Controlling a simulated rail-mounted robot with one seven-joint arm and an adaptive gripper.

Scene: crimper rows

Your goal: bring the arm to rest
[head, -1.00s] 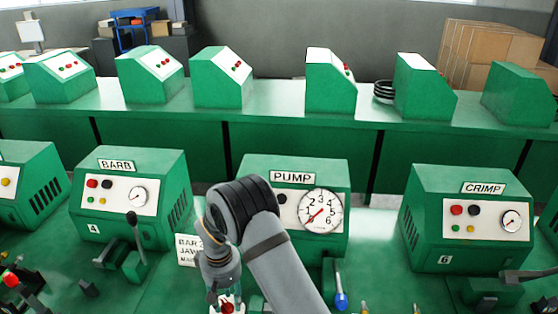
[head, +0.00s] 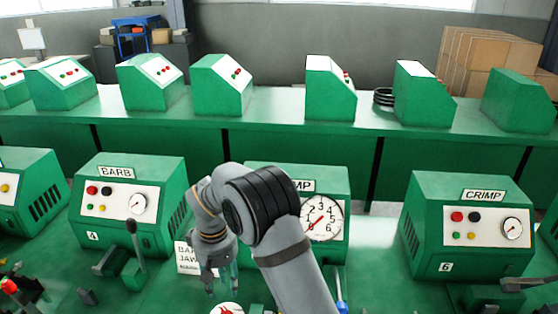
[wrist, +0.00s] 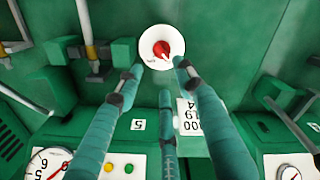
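My gripper (head: 222,284) hangs fingers down in front of the PUMP machine (head: 342,185), left of my bent arm. In the wrist view my gripper (wrist: 160,80) has teal fingers spread apart with nothing between them. A red knob on a white round dial (wrist: 161,47) lies beyond the fingertips, and the tips look apart from it. The dial also shows at the bottom edge of the head view (head: 227,309), under my gripper. My arm hides part of the PUMP machine and its sign.
The BARB machine (head: 130,200) with a black-knobbed lever (head: 131,227) stands left, the CRIMP machine (head: 475,225) right. A white sign card (head: 187,258) stands close behind my gripper. A blue-handled lever (head: 341,308) is right of my arm. More green consoles line the back bench (head: 280,115).

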